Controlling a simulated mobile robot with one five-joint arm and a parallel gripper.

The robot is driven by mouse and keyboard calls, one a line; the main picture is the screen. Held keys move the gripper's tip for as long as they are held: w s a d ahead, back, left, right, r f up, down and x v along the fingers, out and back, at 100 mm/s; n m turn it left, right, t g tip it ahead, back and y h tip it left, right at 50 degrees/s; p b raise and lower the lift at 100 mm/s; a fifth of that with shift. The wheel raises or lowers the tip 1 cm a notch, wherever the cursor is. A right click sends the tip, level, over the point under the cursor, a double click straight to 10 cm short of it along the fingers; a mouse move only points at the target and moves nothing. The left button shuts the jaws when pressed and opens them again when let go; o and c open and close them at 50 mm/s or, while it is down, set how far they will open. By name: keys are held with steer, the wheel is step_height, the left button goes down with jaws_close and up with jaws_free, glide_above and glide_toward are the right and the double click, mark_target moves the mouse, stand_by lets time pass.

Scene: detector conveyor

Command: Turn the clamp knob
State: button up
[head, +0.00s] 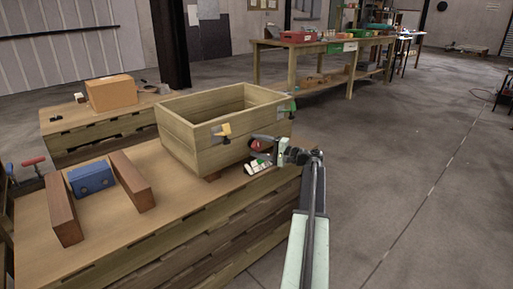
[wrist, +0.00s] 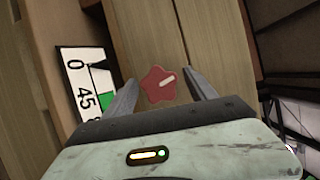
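My gripper (wrist: 161,80) is open, one finger on each side of the knob, with a gap visible on both sides. How deep the knob sits between the fingers I cannot tell. A white scale plate (wrist: 83,85) marked 0 and 45 with a green patch lies left of the knob.
On the bench (head: 150,180) lie a blue block (head: 91,179) and two brown wooden bars (head: 132,181).

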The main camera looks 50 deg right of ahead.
steer(key=v, duration=0.7)
steer(key=shift+s, duration=0.35)
steer(key=shift+d, duration=0.15)
stand_by(0.4)
